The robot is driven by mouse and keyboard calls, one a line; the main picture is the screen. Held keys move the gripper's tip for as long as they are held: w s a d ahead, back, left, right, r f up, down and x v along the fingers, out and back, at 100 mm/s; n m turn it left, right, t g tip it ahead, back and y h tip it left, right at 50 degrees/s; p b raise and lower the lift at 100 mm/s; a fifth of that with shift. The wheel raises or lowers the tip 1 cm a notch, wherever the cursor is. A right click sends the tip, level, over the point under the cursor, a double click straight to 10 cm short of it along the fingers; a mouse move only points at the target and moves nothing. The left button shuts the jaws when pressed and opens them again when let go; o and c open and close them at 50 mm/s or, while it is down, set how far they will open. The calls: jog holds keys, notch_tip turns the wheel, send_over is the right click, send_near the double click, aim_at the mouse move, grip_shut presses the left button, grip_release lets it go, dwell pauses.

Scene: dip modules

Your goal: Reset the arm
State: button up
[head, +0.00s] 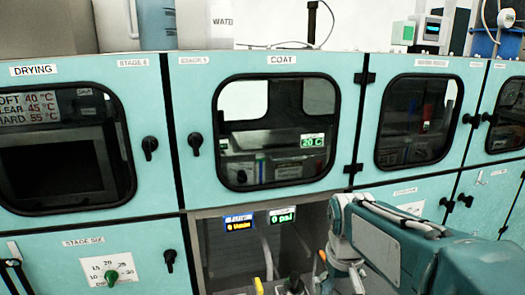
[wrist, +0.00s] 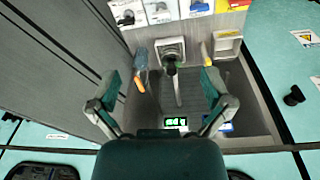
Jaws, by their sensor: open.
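My gripper (wrist: 160,80) is open in the wrist view, its two green and grey fingers spread wide with nothing between them. Beyond the fingers is a grey recess holding a dark-knobbed lever (wrist: 171,66) on a pale plate. My teal arm (head: 400,240) reaches across the lower right of the head view, in front of the lower cabinets. The gripper's fingers cannot be made out clearly in the head view.
An orange-handled tool (wrist: 139,84) and a yellow item (wrist: 206,56) are at the recess. A green display (wrist: 175,122) shows between the fingers' bases. Teal cabinets with a COAT window (head: 278,130), a DRYING panel (head: 65,150) and black knobs (head: 150,145) stand ahead.

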jog(key=s+r+m+t, duration=0.1)
jog(key=s+t, duration=0.3)
jog(key=s, duration=1.1)
jog(key=shift+r, duration=0.5)
